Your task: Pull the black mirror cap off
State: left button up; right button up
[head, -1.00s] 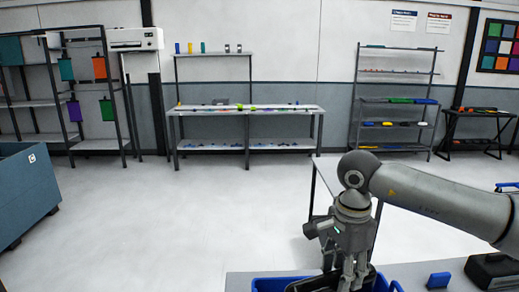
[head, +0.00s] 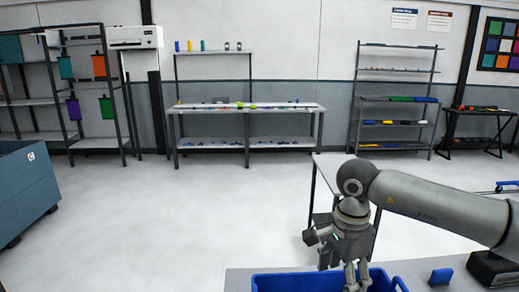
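My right gripper (head: 357,279) points down at the bottom of the head view, over the blue bin (head: 300,283). The lower ends of its fingers are cut off by the picture edge, so whether it is open or shut does not show. No black mirror cap is visible now. The inside of the bin is mostly out of view. My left gripper is not in view.
The bin stands on a grey table (head: 240,278). A small blue block (head: 441,277) and a black box-like thing (head: 492,269) lie to its right. A white table (head: 330,170) stands behind my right arm.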

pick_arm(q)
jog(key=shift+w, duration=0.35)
pick_arm(e)
notch_tip(320, 180, up, 12)
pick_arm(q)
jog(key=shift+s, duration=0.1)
